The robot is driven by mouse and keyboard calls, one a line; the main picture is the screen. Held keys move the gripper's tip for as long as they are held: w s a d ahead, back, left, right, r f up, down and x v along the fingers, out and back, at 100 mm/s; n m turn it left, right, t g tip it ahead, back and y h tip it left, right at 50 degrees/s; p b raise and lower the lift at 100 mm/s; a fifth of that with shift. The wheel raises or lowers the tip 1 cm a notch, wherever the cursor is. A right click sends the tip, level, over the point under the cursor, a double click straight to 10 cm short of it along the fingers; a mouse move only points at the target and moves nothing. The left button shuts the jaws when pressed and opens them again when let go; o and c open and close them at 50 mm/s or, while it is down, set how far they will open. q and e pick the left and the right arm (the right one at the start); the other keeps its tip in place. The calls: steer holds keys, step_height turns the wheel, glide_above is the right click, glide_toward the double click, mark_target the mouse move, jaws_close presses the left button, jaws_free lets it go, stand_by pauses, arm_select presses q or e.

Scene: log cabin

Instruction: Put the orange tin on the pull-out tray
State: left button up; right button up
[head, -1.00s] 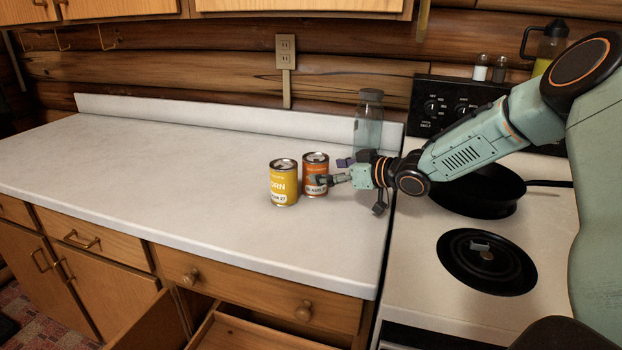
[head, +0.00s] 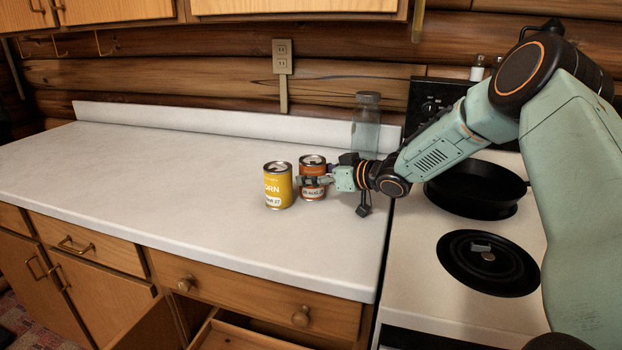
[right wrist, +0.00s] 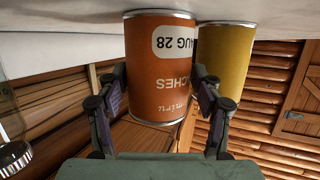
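The orange tin (head: 313,165) stands upright on the white counter, just right of the yellow corn tin (head: 278,186). My right gripper (head: 320,181) reaches in from the right at the orange tin's height; one finger crosses the front of its label. In the right wrist view, upside down, the open right gripper (right wrist: 158,85) has one finger on each side of the orange tin (right wrist: 160,65). The fingertips are very close to its sides; firm contact cannot be made out. The yellow tin (right wrist: 226,60) stands close beyond one finger. My left gripper is not in view.
Below the counter (head: 170,165), an open pull-out (head: 240,335) shows at the bottom edge, partly cut off. A glass bottle (head: 366,125) stands behind my right gripper. The stove with a black pan (head: 475,188) is at the right. The counter's left side is clear.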

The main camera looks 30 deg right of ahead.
steer(key=shift+w, duration=0.1)
steer(key=shift+c, duration=0.8)
steer(key=shift+s+d+r, duration=0.1)
steer(key=shift+s+d, duration=0.15)
steer(key=shift+s, duration=0.1)
steer(key=c, duration=0.4)
steer(key=shift+w+a, duration=0.2)
steer(key=shift+w, duration=0.05)
steer(key=c, duration=0.5)
steer(key=shift+o, duration=0.2)
steer(key=shift+s+d+r, duration=0.1)
steer(key=shift+d+r, duration=0.05)
steer(key=shift+r, duration=0.05)
step_height(320, 180, up, 10)
steer(key=p, duration=0.4)
steer(key=shift+f, duration=0.3)
